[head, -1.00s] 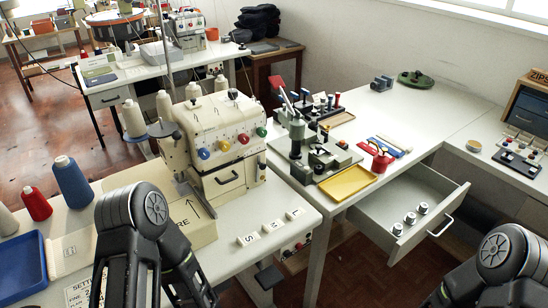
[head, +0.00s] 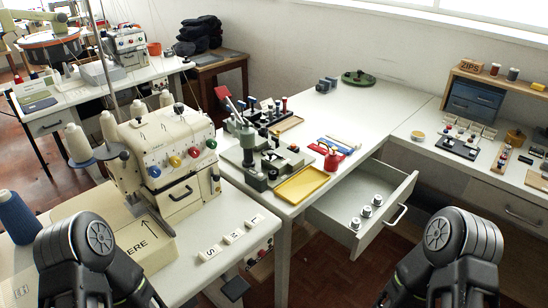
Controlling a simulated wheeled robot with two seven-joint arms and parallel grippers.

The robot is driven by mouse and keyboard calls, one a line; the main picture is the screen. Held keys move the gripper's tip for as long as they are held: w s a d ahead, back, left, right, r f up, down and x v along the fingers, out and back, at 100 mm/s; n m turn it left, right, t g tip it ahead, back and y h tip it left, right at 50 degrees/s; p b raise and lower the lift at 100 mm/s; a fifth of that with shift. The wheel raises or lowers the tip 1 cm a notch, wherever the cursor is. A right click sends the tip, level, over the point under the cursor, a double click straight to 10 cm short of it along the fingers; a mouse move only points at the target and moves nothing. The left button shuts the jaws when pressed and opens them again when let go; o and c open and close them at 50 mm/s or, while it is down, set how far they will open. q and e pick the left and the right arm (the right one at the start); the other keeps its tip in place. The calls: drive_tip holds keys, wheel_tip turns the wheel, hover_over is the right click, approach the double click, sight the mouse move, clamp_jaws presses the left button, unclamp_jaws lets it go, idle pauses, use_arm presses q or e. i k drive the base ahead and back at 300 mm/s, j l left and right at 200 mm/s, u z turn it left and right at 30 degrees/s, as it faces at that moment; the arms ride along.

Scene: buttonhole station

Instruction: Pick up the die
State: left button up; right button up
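Three small silver cylinders stand in the open drawer of the white table: a far one (head: 378,200), a middle one (head: 366,211) and a near one (head: 355,224). They look alike, with dark tops, and I cannot tell which is the die. The open drawer (head: 398,187) is pulled out toward the front right and has a light handle. My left arm stands at the bottom left and my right arm at the bottom right, both apart from the drawer. Both grippers are below the picture edge, out of view.
A green-grey buttonhole press (head: 250,165) and a yellow tray (head: 300,184) sit on the table left of the drawer. A cream sewing machine (head: 165,150) stands in front of my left arm. A side counter (head: 470,160) with a shelf runs along the right. Space above the drawer is clear.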

sight(355, 225)
drive_tip(key=z, duration=1.55)
drive_tip(key=i+l, duration=0.15)
drive_tip(key=i, duration=0.2)
drive_tip(key=i+l, duration=0.2)
drive_tip(key=i, duration=0.1)
